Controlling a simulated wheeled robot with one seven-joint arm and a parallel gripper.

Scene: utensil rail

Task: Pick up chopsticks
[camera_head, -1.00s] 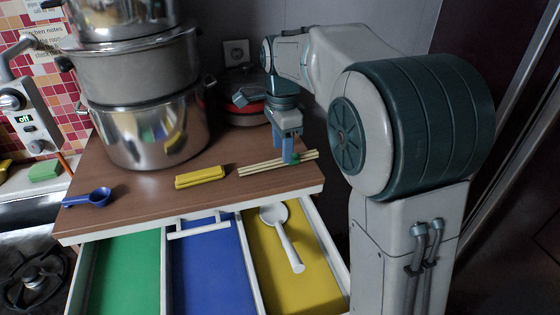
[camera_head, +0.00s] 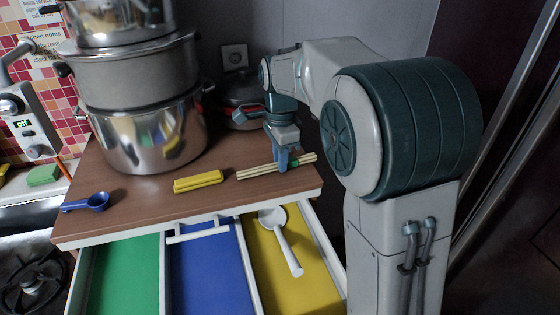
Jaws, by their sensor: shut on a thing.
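The chopsticks (camera_head: 258,171) are a pale bundle with a green band, lying at the right front part of the brown countertop (camera_head: 140,207). My gripper (camera_head: 283,168) points down over the bundle with its blue fingers at the green band, and it is shut on the chopsticks. The fingers hide part of the band. The bundle looks level and at or very close to the counter surface; I cannot tell whether it touches.
A yellow block-like item (camera_head: 198,181) and a blue scoop (camera_head: 88,202) lie on the counter. Stacked steel pots (camera_head: 145,130) stand behind. Below, an open drawer has green (camera_head: 120,270), blue (camera_head: 208,270) and yellow (camera_head: 275,262) compartments; a white spoon (camera_head: 282,240) lies in the yellow one.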

